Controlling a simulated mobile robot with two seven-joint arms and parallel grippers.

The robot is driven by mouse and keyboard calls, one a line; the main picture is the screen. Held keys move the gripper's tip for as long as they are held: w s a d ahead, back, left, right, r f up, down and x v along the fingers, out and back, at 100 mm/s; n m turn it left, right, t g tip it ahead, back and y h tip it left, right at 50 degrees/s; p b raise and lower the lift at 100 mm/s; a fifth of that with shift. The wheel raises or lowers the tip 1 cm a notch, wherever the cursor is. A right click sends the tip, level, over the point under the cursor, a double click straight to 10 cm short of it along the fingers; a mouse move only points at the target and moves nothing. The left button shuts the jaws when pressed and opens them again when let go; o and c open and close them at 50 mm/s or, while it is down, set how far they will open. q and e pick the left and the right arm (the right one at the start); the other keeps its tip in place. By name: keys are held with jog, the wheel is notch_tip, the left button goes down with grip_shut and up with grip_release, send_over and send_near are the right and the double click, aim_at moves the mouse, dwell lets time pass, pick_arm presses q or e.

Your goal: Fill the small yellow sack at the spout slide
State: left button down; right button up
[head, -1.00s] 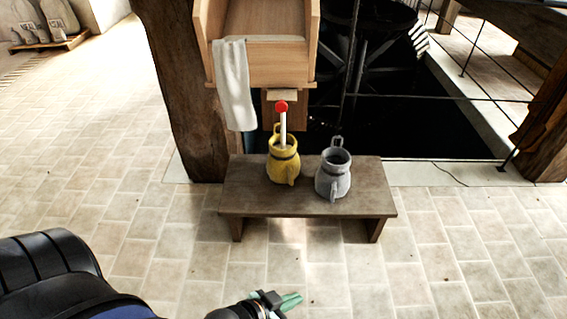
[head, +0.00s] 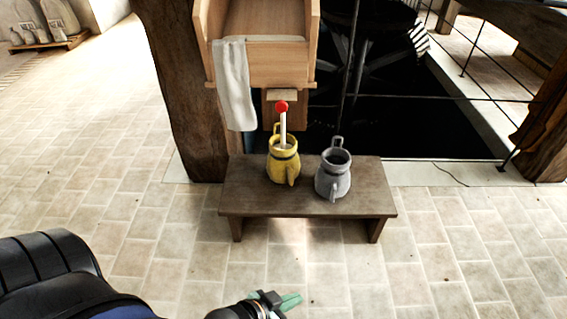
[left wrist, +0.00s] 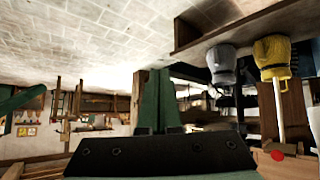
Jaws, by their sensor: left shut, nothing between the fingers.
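The small yellow sack (head: 284,166) stands upright and open-topped on a low dark bench (head: 240,192), below the wooden spout (head: 270,62). A white rod with a red knob (head: 281,106) rises in front of the spout. Its lower end meets the sack's mouth in the picture; I cannot tell whether it goes inside. The sack's contents are hidden. My left gripper (head: 289,301) is shut and empty, low over the floor in front of the bench, well apart from the sack. The left wrist view, turned over, shows its green fingers (left wrist: 160,100) and the yellow sack (left wrist: 272,55). My right gripper is out of view.
A similar grey sack (head: 333,176) stands right of the yellow one. A white cloth (head: 233,85) hangs on the spout's left side. A wooden post (head: 185,90) stands at left. Behind the bench is a dark railed pit. The tiled floor in front is clear.

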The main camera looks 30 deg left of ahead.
pick_arm(q)
jog(key=w+a+p, duration=0.1)
jog(key=w+a, duration=0.3)
jog(key=w, duration=0.2)
jog(key=shift+w+p, duration=0.2)
jog(key=shift+p, duration=0.15)
